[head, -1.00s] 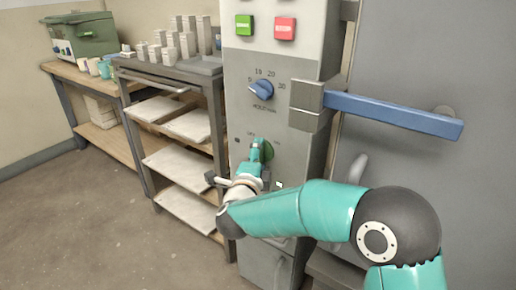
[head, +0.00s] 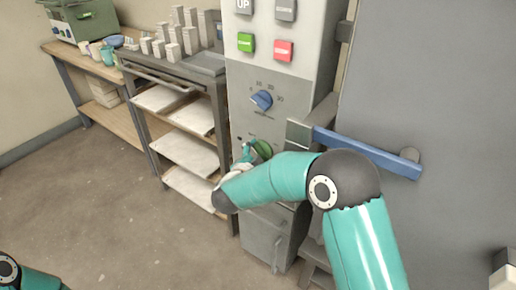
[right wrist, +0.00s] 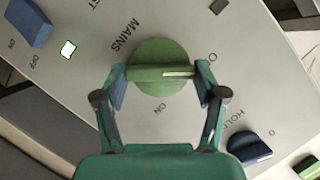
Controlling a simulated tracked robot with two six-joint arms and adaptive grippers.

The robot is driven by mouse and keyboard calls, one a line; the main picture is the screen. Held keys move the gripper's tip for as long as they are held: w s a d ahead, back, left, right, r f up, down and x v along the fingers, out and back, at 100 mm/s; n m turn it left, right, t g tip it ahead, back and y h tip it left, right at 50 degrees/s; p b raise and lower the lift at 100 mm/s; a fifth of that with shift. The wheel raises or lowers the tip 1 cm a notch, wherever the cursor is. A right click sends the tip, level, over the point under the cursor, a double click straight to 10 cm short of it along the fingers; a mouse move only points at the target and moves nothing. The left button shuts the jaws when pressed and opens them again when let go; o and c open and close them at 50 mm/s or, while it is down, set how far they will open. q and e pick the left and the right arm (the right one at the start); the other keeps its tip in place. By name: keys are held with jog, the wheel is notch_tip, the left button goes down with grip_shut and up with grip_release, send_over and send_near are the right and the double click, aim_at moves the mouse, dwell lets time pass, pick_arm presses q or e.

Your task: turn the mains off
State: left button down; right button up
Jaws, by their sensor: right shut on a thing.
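The green mains knob (head: 264,148) is on the grey control panel (head: 240,112), below a blue dial. In the right wrist view the round knob (right wrist: 158,88) has a raised bar with a white line towards its right end. The label "MAINS" is beside it, "ON" is below it, and a label starting with "O" is at its right, partly hidden by a finger. My right gripper (right wrist: 160,74) is shut on the knob's bar, one finger at each end; in the head view the gripper (head: 250,152) is partly hidden by its arm. My left gripper is out of view.
A blue dial (head: 261,100) and green (head: 246,42) and red (head: 283,50) buttons are above the knob. A blue handle bar (head: 367,152) sticks out at the right. A shelf rack (head: 182,115) stands left of the panel. A small pale light (right wrist: 68,49) shows near the knob.

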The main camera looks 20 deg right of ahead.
jog(key=shift+s+a+f, duration=0.1)
jog(key=shift+f, duration=0.35)
jog(key=o, duration=1.1)
jog(key=shift+o, duration=0.2)
jog(key=shift+r, duration=0.2)
jog(key=shift+r, duration=0.1)
jog(key=v, duration=1.1)
jog(key=shift+s+a, duration=0.2)
jog(key=shift+s, duration=0.1)
jog(key=shift+r, duration=0.15)
